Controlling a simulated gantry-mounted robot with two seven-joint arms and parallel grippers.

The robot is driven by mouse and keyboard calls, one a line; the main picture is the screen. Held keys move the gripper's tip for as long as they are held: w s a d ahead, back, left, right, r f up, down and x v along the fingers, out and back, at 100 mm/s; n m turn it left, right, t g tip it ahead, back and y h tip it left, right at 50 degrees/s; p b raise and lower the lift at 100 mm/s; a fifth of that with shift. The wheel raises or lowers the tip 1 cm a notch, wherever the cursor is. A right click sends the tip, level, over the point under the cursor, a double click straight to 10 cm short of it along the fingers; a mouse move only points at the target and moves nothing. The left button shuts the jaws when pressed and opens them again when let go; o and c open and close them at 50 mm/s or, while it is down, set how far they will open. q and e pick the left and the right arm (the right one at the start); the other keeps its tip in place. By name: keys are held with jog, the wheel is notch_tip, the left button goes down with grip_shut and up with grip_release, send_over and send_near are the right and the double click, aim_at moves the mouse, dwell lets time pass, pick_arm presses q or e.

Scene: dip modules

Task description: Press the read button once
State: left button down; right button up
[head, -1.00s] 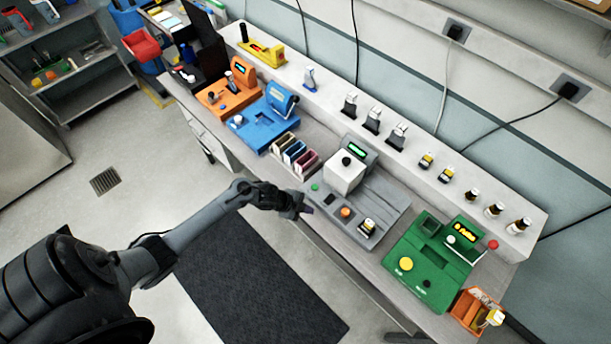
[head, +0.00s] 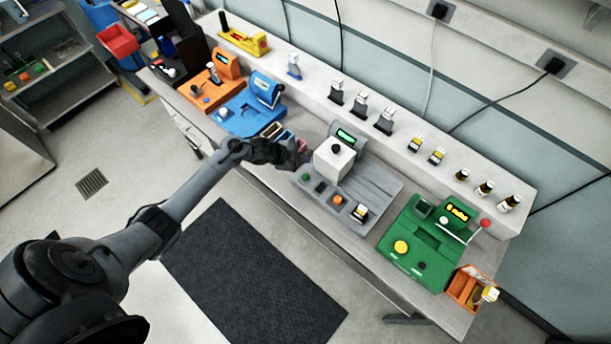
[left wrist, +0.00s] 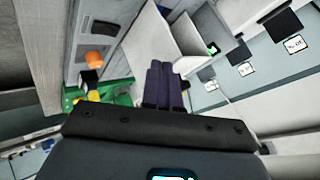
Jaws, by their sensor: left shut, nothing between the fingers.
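The grey module (head: 370,190) stands on the bench with a white block with a black knob (head: 334,160), a lit green display (head: 346,135), a green button (head: 306,177), a small dark part (head: 320,187) and an orange button (head: 338,199). Their labels are too small to read, so I cannot tell which is the read button. My left gripper (head: 302,159) is shut and empty, at the module's left end, beside the white block and near the green button. Its purple fingers (left wrist: 164,84) show closed together in the left wrist view, with the orange button (left wrist: 94,57) ahead to the left. My right gripper is out of view.
Small coloured holders (head: 272,130), partly hidden by my gripper, stand just left of the module. A blue module (head: 240,112) and an orange module (head: 208,88) are farther left. A green module (head: 425,240) and an orange bin (head: 466,287) are to the right. A shelf with small items runs behind.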

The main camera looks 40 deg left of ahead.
pick_arm(q)
jog(key=shift+f, duration=0.1)
jog(key=b, duration=0.7)
send_over(303, 177)
notch_tip(303, 177, down, 7)
jog(key=shift+f, duration=0.1)
jog(key=shift+f+b, duration=0.45)
jog(key=shift+f, duration=0.25)
dwell(1.2)
jog(key=shift+f+b, duration=0.3)
jog(key=shift+f, duration=0.15)
jog(key=shift+f, duration=0.4)
dwell(0.5)
jog(key=shift+r, duration=0.1)
jog(key=shift+r+p, duration=0.55)
jog(key=shift+r, duration=0.15)
